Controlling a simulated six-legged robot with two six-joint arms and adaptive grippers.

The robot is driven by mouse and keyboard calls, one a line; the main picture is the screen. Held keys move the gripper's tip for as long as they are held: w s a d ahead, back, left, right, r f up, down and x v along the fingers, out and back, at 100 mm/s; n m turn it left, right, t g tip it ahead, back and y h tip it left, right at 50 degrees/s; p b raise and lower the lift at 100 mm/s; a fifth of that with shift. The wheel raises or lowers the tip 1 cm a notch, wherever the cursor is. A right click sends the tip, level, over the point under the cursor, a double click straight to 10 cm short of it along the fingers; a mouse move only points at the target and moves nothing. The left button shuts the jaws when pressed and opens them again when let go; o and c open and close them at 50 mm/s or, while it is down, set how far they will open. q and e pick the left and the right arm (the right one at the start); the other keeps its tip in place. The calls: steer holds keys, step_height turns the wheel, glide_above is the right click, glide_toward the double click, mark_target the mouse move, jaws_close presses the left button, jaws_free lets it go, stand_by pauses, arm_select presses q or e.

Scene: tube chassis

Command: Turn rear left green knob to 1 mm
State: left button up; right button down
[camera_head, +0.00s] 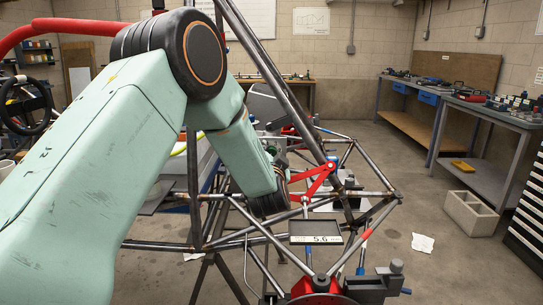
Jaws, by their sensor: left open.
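My left arm comes in from the left and crosses the middle of the camera_head view. Its left gripper (318,181), with red linked fingers, is open among the tubes of the chassis (225,243). I see nothing held in it. A red fixture (316,287) with grey clamp parts stands at the bottom edge. I cannot make out the rear left green knob for certain; my arm covers much of the left and rear of the frame. My right gripper is not in view.
Slanted chassis tubes surround the gripper closely. A workbench (490,113) with tools runs along the right wall. The floor between is clear.

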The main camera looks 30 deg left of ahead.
arm_select(q)
steer(key=shift+d, duration=0.1)
steer(key=shift+c, duration=0.8)
steer(key=shift+a, duration=0.2)
steer(key=c, duration=0.5)
steer(key=shift+d, duration=0.1)
jaws_close()
steer(key=shift+n, duration=0.3)
steer(key=n, duration=0.5)
steer(key=shift+r, duration=0.1)
steer(key=n, duration=0.6)
steer(key=shift+r+b, duration=0.1)
steer(key=shift+b, duration=0.3)
steer(key=shift+w+r+n, duration=0.1)
steer(key=shift+n, duration=0.2)
